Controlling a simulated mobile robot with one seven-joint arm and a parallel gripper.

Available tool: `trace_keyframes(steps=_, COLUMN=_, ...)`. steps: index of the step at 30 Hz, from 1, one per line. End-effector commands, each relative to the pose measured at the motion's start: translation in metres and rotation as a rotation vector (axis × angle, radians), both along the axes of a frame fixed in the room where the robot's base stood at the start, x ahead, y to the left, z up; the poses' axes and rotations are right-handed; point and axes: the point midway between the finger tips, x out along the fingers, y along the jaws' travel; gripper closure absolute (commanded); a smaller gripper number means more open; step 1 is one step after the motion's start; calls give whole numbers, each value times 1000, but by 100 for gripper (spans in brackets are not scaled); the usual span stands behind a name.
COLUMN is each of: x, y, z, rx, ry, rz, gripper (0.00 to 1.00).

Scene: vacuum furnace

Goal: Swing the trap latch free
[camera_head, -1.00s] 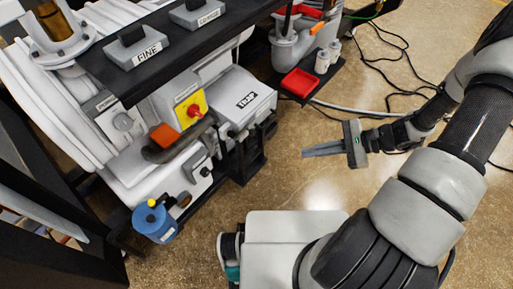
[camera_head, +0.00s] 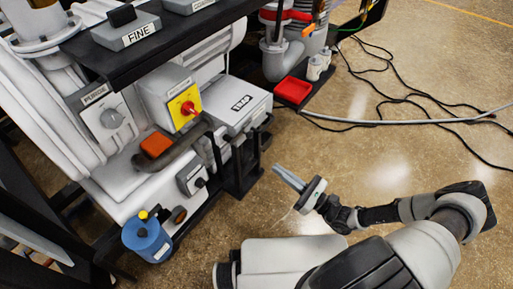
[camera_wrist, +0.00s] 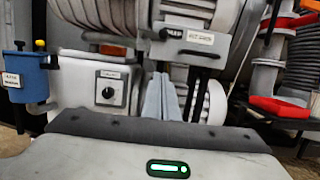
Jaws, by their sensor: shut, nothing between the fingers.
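The trap is a light grey box labelled TRAP (camera_head: 241,104) on the right side of the machine.
A yellow panel with a red knob (camera_head: 187,108) and an orange-red block (camera_head: 156,145) are left of the trap. A blue canister (camera_head: 147,238) stands at lower left. A red tray (camera_head: 293,90) is behind, with cables (camera_head: 400,85) on the floor. Open floor lies around my gripper.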

Motion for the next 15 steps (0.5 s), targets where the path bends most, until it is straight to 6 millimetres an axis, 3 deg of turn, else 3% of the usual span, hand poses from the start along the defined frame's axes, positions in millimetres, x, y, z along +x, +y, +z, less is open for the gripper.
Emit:
trace_keyframes(steps=8, x=2, y=3, z=1, rx=-1, ry=0, rz=2, gripper=100)
trace_keyframes(steps=15, x=23, y=32, z=9, rx=1, ry=-1, rz=4, gripper=100)
